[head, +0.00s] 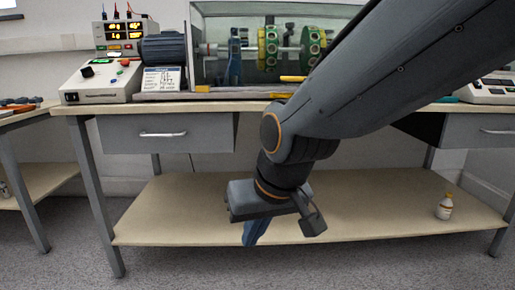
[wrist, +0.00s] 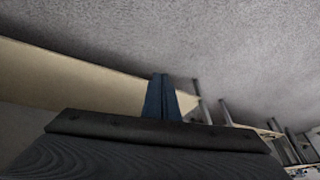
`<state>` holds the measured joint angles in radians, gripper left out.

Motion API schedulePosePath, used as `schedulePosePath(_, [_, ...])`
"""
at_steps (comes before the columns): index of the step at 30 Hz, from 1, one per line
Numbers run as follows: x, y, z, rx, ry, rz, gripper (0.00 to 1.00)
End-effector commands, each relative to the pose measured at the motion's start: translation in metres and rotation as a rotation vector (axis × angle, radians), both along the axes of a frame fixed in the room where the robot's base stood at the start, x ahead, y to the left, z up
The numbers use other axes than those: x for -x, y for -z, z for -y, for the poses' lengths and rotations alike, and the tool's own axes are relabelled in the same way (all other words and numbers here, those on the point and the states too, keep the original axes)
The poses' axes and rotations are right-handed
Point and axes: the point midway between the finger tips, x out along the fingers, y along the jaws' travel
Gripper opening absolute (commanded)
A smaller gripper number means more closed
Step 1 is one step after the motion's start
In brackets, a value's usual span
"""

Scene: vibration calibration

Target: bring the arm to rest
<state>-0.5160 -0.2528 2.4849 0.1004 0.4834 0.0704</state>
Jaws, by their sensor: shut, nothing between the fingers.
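My arm (head: 375,75) comes in from the upper right in the head view and bends down in front of the workbench. My gripper (head: 250,240) hangs at its end, pointing down, in front of the bench's lower shelf. Its blue fingers are together with nothing between them. In the wrist view the blue fingers (wrist: 161,98) also show side by side, with the grey floor and the pale shelf edge beyond. The arm covers part of the bench front and the shelf.
The workbench (head: 255,106) carries a control box (head: 103,80), a motor (head: 164,50) and a glass-cased rotor rig (head: 265,45). A small white bottle (head: 445,208) stands on the lower shelf (head: 375,215) at right. Another table (head: 25,116) stands at left. Floor is clear in front.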

Motion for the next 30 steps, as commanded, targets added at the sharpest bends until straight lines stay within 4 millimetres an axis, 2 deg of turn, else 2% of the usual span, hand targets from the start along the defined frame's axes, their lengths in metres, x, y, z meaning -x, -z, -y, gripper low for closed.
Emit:
schedulePosePath(1, [0.02,0.005,-0.004,0.015,-0.034,-0.041,0.0])
schedulePosePath(3, [0.043,0.011,-0.007,0.038,-0.075,-0.093,0.0])
schedulePosePath(14, [0.144,0.029,-0.004,0.14,-0.249,-0.314,0.0])
schedulePosePath(26, [0.131,-0.009,0.014,0.144,-0.163,-0.311,0.0])
schedulePosePath(30, [0.128,-0.029,0.025,0.148,-0.124,-0.315,0.0])
